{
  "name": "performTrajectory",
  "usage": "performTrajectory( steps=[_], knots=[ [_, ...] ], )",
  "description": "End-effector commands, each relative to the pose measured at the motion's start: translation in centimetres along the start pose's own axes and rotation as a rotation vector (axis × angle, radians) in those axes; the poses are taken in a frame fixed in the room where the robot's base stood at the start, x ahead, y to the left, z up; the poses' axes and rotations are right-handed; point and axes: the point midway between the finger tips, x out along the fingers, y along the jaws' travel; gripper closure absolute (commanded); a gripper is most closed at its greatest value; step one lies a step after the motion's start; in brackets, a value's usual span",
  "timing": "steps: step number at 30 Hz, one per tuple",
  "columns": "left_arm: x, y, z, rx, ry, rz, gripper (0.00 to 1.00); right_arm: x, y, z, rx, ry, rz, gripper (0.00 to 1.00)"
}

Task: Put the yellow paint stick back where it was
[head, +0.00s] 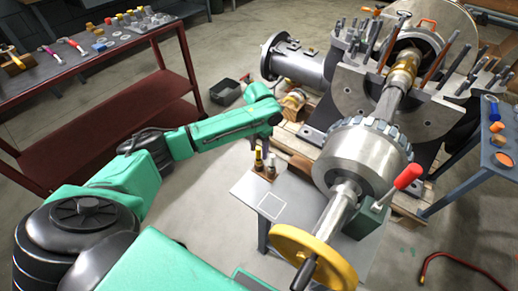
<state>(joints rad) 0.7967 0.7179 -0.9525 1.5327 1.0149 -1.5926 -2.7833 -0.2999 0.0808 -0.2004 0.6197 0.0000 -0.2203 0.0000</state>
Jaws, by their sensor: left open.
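A small upright stick with a yellow upper part (258,159), which looks like the yellow paint stick, stands at the back corner of the small grey table (240,187). A darker upright stick (270,166) with a brownish top stands just to its right. My left gripper (266,137) is at the end of the green arm, above and close behind these sticks in the picture. It is open; its fingers are small and hard to make out, and I cannot tell whether they touch the stick. My right gripper is not in view.
A white square outline (271,206) marks the clear part of the small table. The shaft with a yellow handwheel (291,246) and a red-handled lever (404,179) stand to the right. The split casing (350,93) lies behind. A red cart (105,125) stands left.

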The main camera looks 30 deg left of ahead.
Motion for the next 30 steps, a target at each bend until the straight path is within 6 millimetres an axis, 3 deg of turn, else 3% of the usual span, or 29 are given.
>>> performTrajectory(
  steps=[5, 12, 15, 30],
  knots=[
    [-3.3, 0.1, 0.1, 0.001, -0.006, 0.002, 0.47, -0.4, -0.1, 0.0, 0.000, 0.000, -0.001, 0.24],
    [-9.6, 0.0, 0.1, 0.000, -0.004, 0.000, 0.47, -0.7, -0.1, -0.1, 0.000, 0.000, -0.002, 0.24],
    [-11.2, 0.0, 0.1, -0.002, -0.003, 0.000, 0.47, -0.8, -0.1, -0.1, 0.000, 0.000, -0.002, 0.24],
    [-11.8, 0.0, 0.0, -0.001, 0.000, -0.001, 0.47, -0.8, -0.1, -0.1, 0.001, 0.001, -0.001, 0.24]
  ],
)
